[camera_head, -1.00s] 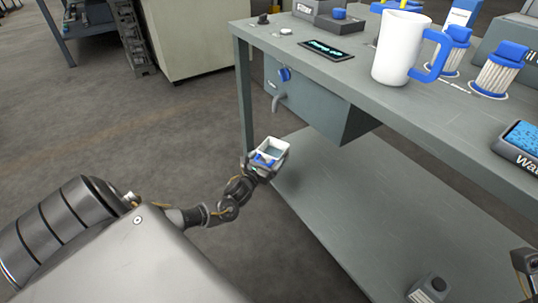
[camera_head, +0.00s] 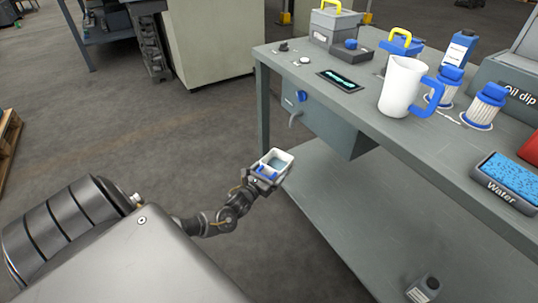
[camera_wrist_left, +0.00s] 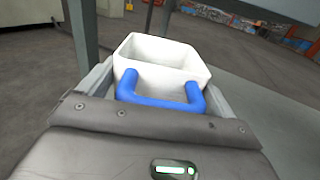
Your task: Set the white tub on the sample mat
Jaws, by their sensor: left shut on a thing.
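The white tub (camera_head: 281,158) is an open box with a blue handle (camera_head: 265,172). My left gripper (camera_head: 264,176) is shut on it and holds it in the air, just left of the workbench and below its top. In the left wrist view the tub (camera_wrist_left: 165,50) looks roughly upright between the fingers, with its blue handle (camera_wrist_left: 160,98) toward the palm. A flat dark rectangle with teal marks (camera_head: 341,81), which looks like the sample mat, lies bare near the bench's left front edge. My right gripper is out of view.
The grey bench (camera_head: 400,131) also holds a white jug (camera_head: 398,88), blue-capped filters (camera_head: 487,105), a blue "Water" tray (camera_head: 512,177) and a grey box with a yellow handle (camera_head: 334,27). A drawer box (camera_head: 318,118) hangs below the top. Small round items stand left of the mat.

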